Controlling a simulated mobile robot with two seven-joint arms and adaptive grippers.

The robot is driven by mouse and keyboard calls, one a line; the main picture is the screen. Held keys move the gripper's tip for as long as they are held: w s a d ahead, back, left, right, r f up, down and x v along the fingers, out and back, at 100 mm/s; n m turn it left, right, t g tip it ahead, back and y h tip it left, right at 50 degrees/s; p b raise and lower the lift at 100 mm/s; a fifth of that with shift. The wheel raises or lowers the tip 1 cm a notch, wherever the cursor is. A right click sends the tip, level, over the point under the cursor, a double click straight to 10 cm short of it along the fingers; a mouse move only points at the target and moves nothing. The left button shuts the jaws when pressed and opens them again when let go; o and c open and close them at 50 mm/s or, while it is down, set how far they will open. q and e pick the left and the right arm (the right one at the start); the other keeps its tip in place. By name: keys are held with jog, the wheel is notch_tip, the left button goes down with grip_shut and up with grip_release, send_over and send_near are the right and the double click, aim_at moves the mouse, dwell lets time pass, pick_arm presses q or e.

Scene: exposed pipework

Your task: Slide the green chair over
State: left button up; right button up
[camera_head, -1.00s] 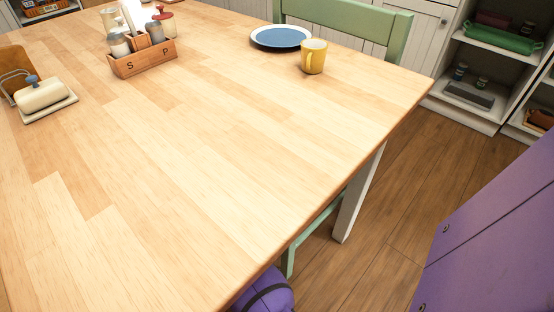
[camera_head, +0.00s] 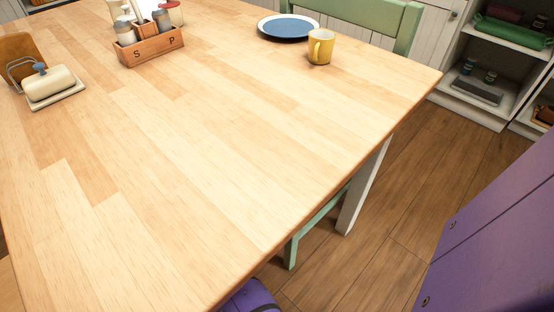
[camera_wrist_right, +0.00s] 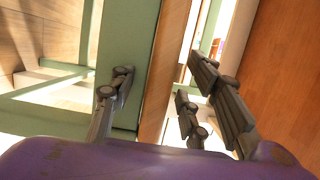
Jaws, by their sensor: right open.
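A green chair shows its backrest (camera_head: 350,14) behind the far right side of the wooden table in the head view. A green leg and rail (camera_head: 291,250) show below the table's right edge; the tabletop hides how they join the backrest. In the right wrist view, my right gripper (camera_wrist_right: 158,76) is open, its fingers apart. A flat green piece (camera_wrist_right: 128,45) passes behind and beside its left finger, and a brown wooden board (camera_wrist_right: 160,75) shows between the fingers. I cannot tell whether either finger touches them. My left gripper is in neither view.
The table (camera_head: 200,150) fills most of the head view. A yellow mug (camera_head: 320,47) and a blue plate (camera_head: 288,27) stand near the chair. A salt-and-pepper caddy (camera_head: 150,48) and a butter dish (camera_head: 52,87) stand left. Open floor (camera_head: 400,190) lies right of the white table leg (camera_head: 360,185).

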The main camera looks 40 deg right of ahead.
jog(key=shift+v, duration=2.25)
